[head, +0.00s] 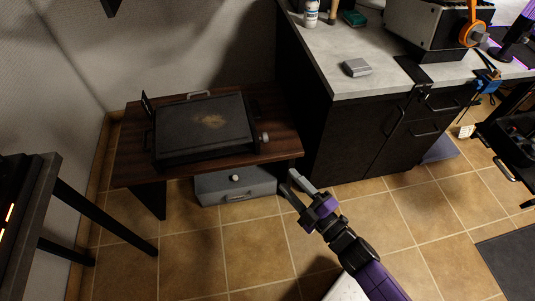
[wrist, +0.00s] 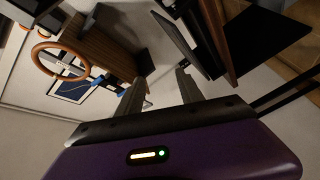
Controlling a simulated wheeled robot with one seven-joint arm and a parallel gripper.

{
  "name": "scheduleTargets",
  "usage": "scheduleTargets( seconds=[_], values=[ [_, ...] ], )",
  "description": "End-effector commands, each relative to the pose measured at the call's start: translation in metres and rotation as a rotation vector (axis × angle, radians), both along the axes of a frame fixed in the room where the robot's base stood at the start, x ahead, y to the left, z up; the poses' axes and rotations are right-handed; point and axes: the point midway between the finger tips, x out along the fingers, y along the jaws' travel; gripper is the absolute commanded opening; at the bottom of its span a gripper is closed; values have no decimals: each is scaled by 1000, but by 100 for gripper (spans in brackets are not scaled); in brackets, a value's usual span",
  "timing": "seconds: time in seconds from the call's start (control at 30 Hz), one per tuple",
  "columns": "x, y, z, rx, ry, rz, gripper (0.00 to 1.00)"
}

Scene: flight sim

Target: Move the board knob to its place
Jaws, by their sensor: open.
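A black flat board-like unit (head: 200,128) lies on the dark wooden table. A small light knob (head: 265,137) sticks out at its right side. Another small round light piece (head: 235,178) shows on the front of a grey box (head: 212,189) below the table. I cannot tell for sure which of the two is the board knob. My gripper (head: 292,184) is open and appears empty, near the table's front right corner in the picture. In the wrist view its two fingers (wrist: 161,88) are apart, with no knob clearly between them.
The wooden table (head: 285,145) stands against the wall. A dark-legged table (head: 85,205) is at left. Tiled floor (head: 250,245) is open in front.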

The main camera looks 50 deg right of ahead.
Motion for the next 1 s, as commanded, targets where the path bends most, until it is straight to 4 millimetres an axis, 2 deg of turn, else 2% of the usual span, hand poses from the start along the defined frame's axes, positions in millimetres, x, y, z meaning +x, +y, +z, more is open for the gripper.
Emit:
scheduleTargets(
  seconds=[0.03,0.1,0.2,0.33,0.5,0.67,1.0],
  values=[
    [22,-17,-34,-75,-10,-15,44],
    [47,-37,-58,-181,-12,-26,44],
    [78,-63,-85,-311,-12,-41,44],
    [109,-89,-106,-434,-6,-54,44],
    [129,-106,-116,-514,-1,-60,44],
    [143,-111,-115,-529,-1,-60,44],
    [192,-119,-109,-526,-2,-60,44]
  ],
)
